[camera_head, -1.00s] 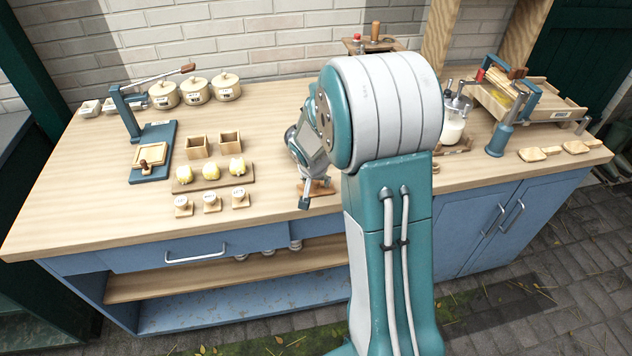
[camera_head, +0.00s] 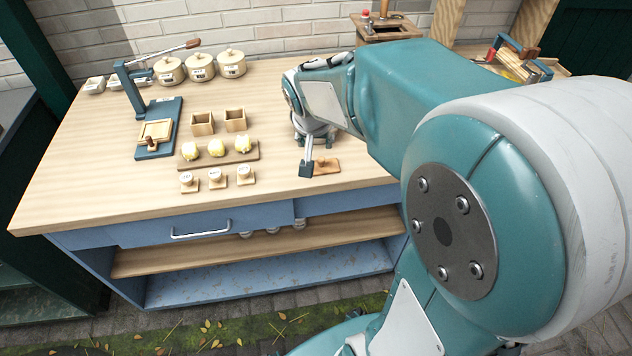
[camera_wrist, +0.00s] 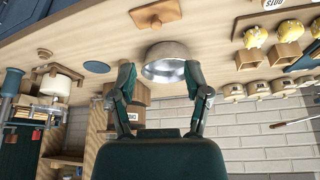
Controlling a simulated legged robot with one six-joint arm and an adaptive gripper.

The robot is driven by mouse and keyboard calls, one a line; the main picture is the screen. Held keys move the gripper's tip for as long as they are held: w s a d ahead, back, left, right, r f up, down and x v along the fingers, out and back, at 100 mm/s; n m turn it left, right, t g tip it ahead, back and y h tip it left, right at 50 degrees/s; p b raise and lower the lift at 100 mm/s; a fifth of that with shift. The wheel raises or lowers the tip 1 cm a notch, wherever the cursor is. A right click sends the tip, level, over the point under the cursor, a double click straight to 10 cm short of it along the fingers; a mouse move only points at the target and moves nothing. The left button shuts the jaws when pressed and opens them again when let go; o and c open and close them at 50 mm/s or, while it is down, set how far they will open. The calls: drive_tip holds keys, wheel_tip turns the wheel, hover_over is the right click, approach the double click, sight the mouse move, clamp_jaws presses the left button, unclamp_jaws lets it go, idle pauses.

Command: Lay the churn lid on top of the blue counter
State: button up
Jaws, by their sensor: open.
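A flat wooden plate with a small knob (camera_head: 325,166), which looks like the churn lid, lies on the wooden top of the blue counter (camera_head: 90,190) near its front edge. The plate also shows at the top of the wrist view (camera_wrist: 156,13). My gripper (camera_head: 308,160) is just left of and behind it in the head view. In the wrist view my gripper (camera_wrist: 160,75) has its two fingers apart. A metal bowl (camera_wrist: 168,58) shows beyond and between the fingertips; contact cannot be told. The plate is outside the fingers.
Small wooden boxes (camera_head: 202,124), a board with yellow pieces (camera_head: 246,157) and labelled stamps (camera_head: 217,178) stand left of my gripper. A blue press (camera_head: 160,130) and lidded pots (camera_head: 201,67) are farther left. A wooden box (camera_head: 388,30) is at the back. The left front of the counter is clear.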

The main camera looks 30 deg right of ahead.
drive_tip(key=s+a+r+n+y, duration=0.1)
drive_tip(key=s+a+r+n, duration=0.1)
drive_tip(key=s, duration=0.7)
drive_tip(key=s+a+r+n+t+y, duration=0.1)
drive_tip(key=s+a+r+n, duration=0.2)
drive_tip(key=s+a, duration=0.3)
drive_tip(key=s+n, duration=0.1)
drive_tip(key=s, duration=0.1)
drive_tip(key=shift+s+a+r+t, duration=0.3)
drive_tip(key=shift+s+a+r, duration=0.05)
drive_tip(key=shift+s+a, duration=0.05)
